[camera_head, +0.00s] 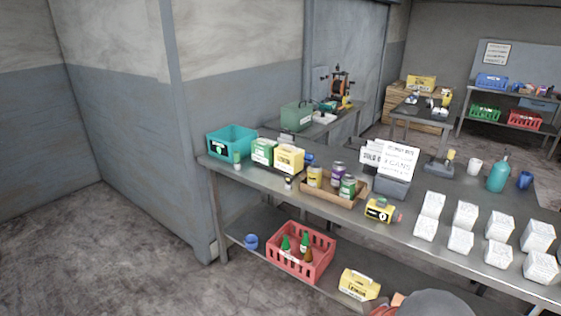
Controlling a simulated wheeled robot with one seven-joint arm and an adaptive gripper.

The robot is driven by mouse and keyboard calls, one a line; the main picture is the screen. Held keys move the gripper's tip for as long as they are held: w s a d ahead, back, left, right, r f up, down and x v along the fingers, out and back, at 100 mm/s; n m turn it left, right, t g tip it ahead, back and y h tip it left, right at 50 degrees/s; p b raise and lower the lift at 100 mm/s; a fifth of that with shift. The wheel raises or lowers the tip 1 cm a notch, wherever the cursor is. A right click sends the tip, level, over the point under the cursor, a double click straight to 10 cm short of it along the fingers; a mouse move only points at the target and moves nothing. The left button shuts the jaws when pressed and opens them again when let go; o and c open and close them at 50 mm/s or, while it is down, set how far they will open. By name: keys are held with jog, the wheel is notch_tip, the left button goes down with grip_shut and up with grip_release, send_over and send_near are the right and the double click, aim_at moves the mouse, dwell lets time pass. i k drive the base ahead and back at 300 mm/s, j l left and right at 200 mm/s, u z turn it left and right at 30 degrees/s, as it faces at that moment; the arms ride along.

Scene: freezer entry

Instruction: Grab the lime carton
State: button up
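A green and white carton (263,151), which looks like the lime carton, stands upright on the left part of the long metal table (236,176). A yellow and white carton (289,158) stands close on its right. The print on the green carton is too small to read. My gripper is not visible; only a grey and orange part, seemingly of my arm, shows at the bottom edge.
A tray (322,190) of jars and a sign (389,158) stand right of the cartons. Several white boxes (465,214) fill the table's right side. The lower shelf holds a red crate (290,266) of bottles and a yellow carton (359,284). The floor at left is clear.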

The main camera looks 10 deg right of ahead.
aim_at(262, 148)
jog(key=i+j, duration=0.2)
jog(key=i, duration=0.3)
jog(key=i+j+z, duration=0.1)
jog(key=i, duration=0.4)
jog(key=i+j+z, duration=0.1)
jog(key=i+j, duration=0.15)
jog(key=i, duration=0.3)
jog(key=i+j, duration=0.25)
jog(key=i, duration=0.25)
jog(key=i+j+z, duration=0.1)
jog(key=i+j, duration=0.15)
jog(key=i, duration=0.2)
